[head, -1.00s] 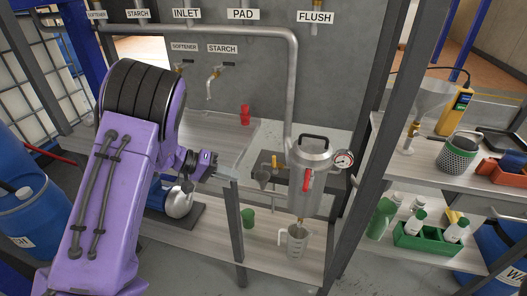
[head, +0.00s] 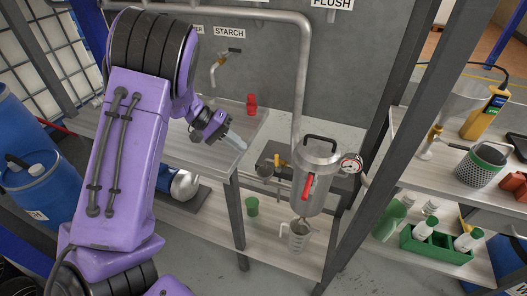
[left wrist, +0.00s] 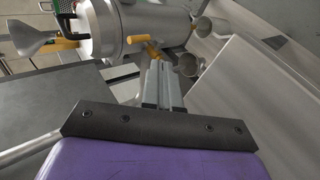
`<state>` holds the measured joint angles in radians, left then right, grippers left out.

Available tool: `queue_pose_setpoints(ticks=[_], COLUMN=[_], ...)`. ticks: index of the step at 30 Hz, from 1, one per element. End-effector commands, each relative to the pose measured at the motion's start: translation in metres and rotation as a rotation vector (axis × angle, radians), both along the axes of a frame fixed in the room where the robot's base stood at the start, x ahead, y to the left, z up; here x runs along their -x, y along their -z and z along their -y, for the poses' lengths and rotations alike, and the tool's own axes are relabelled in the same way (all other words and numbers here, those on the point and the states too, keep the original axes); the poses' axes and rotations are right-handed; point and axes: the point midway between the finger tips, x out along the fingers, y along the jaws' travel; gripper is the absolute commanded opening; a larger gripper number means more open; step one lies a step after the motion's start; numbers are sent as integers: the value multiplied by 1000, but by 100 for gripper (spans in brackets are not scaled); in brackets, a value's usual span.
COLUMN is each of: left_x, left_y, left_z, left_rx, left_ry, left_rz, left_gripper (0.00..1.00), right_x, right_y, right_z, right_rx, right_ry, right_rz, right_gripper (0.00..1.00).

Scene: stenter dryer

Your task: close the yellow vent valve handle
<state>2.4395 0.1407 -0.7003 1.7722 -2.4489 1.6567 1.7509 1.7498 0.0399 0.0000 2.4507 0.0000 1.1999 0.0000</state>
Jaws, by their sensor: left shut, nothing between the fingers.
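A small yellow handle (head: 281,163) sits at the left side of a shiny metal vessel (head: 312,190), which has a black top grip and a red lever (head: 308,186) on its front. The left wrist view shows yellow-orange pieces on the vessel (left wrist: 165,22); one yellow piece (left wrist: 153,50) is just beyond my fingertips. I cannot tell which piece there is the vent handle. My left gripper (head: 236,141) is shut and empty, left of the vessel and apart from the handle. Its fingers (left wrist: 160,82) point toward the vessel in the wrist view. My right gripper is out of view.
A pressure gauge (head: 351,163) sticks out right of the vessel. A steel post (head: 236,215) stands left of the vessel. A red object (head: 251,104) is on the bench behind.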

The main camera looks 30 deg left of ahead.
Motion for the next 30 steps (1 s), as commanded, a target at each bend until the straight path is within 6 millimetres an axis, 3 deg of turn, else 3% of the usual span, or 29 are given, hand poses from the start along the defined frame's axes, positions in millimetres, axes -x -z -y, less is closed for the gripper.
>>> queue_pose_setpoints(ticks=[6,12,25,30], left_x=[-14,-27,-31,-33], left_y=[32,27,28,19], left_z=[32,59,67,73], left_rx=[2,1,0,-39], left_ry=[0,-1,-3,-2], left_rz=[-2,0,0,-11], left_gripper=[0,0,0,0], right_x=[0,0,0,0], right_y=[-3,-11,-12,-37], right_z=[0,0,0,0], right_rx=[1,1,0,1], right_ry=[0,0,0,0], right_rz=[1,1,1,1], right_gripper=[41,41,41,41])
